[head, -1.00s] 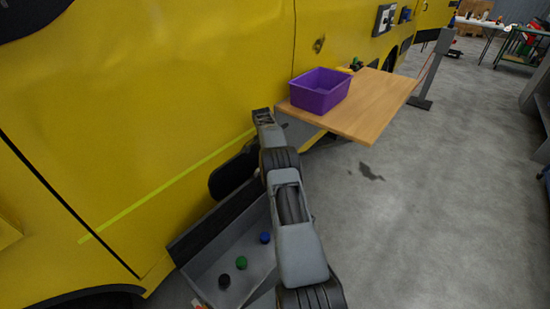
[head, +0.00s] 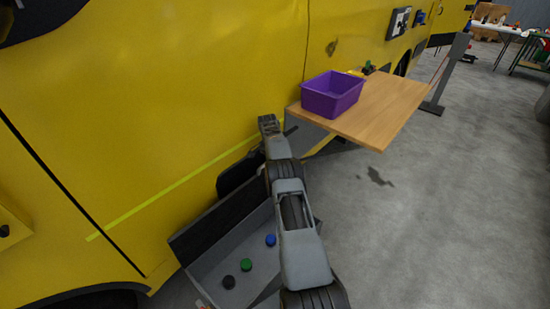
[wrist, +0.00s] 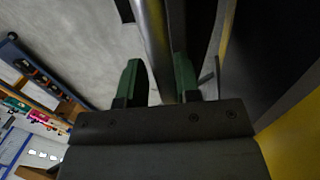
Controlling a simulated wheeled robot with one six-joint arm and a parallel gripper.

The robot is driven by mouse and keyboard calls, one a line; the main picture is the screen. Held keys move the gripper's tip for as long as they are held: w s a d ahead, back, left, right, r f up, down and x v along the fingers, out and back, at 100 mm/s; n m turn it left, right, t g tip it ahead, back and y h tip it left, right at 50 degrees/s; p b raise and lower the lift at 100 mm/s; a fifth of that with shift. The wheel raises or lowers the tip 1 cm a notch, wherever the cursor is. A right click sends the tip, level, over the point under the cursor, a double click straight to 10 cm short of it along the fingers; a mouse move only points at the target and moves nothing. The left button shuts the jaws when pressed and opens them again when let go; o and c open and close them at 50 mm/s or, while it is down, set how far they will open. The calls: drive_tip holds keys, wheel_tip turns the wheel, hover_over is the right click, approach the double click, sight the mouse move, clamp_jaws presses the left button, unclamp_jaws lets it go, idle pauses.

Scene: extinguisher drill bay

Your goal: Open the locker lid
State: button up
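The grey locker (head: 208,274) is low beside the yellow vehicle, at the lower middle of the head view. A dark panel (head: 218,222), which looks like its lid, stands raised along the vehicle side, and the inside shows. A blue knob-like piece (head: 271,240), a green one (head: 246,265) and a black one (head: 228,282) are in it. My arm covers its right part. In the wrist view my gripper (wrist: 158,82) has its two green fingers apart. A grey metal bar (wrist: 154,35) passes between or behind them; I cannot tell if they touch it. The fingertips are not clear in the head view.
A wooden table (head: 378,108) with a purple bin (head: 332,95) stands beyond my arm against the yellow vehicle (head: 150,120). A grey post (head: 447,75) stands past it. The concrete floor (head: 440,210) at right is clear.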

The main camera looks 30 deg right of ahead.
drive_tip(key=shift+o, duration=0.8)
drive_tip(key=shift+s+d+r, duration=0.15)
drive_tip(key=shift+s+d, duration=0.05)
drive_tip(key=shift+o, duration=0.2)
drive_tip(key=shift+d+r, duration=0.15)
drive_tip(key=shift+d, duration=0.05)
drive_tip(key=shift+r, duration=0.15)
drive_tip(key=s+a+r, duration=0.6)
drive_tip(key=s+r, duration=0.6)
drive_tip(key=shift+s+r+b, duration=0.3)
drive_tip(key=shift+s+r, duration=0.05)
drive_tip(key=shift+r, duration=0.05)
drive_tip(key=shift+a, duration=0.1)
